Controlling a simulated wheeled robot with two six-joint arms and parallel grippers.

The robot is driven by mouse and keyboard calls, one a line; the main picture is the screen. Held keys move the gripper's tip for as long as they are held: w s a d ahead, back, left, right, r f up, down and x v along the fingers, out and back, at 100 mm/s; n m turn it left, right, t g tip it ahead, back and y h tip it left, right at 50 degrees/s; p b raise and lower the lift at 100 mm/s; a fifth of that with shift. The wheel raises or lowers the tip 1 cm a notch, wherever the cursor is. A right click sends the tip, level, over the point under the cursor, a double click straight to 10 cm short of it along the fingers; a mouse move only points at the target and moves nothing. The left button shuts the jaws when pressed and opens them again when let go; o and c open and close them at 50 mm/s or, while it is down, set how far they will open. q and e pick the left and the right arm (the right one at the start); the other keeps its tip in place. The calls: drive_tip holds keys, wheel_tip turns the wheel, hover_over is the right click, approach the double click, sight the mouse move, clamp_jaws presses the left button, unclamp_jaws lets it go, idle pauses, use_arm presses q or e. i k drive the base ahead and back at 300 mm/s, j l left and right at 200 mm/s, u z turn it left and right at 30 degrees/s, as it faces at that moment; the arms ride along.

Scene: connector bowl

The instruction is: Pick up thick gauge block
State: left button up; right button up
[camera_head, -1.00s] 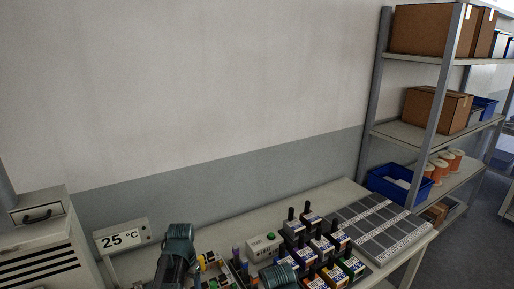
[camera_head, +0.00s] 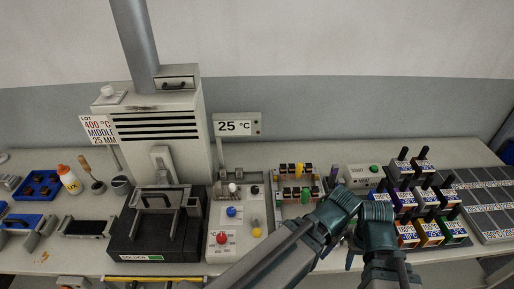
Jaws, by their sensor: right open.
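I cannot pick out the thick gauge block with certainty; small grey metal pieces (camera_head: 11,182) lie at the far left of the bench, too small to tell apart. My right gripper (camera_head: 354,254) is low in the head view, in front of the bench's right half, partly hidden by teal arm joints. It is open, with nothing seen between its fingers. A grey arm link of mine crosses from the bottom middle up to the right. My left gripper cannot be made out.
A black-based press (camera_head: 157,238) and a control panel (camera_head: 236,240) with coloured knobs stand mid-bench. A furnace cabinet (camera_head: 190,105) stands behind. A blue tray (camera_head: 40,185) is left. Coloured boxes (camera_head: 430,232) with black handles and a grey grid panel (camera_head: 485,205) are right.

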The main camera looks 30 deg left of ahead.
sight(217, 188)
drive_tip(key=l+u, duration=0.1)
drive_tip(key=u, duration=0.3)
drive_tip(key=l+u, duration=0.1)
drive_tip(key=u, duration=0.3)
drive_tip(key=k+l+u, duration=0.1)
drive_tip(key=u, duration=0.25)
drive_tip(key=k+u, duration=0.1)
drive_tip(key=u, duration=0.3)
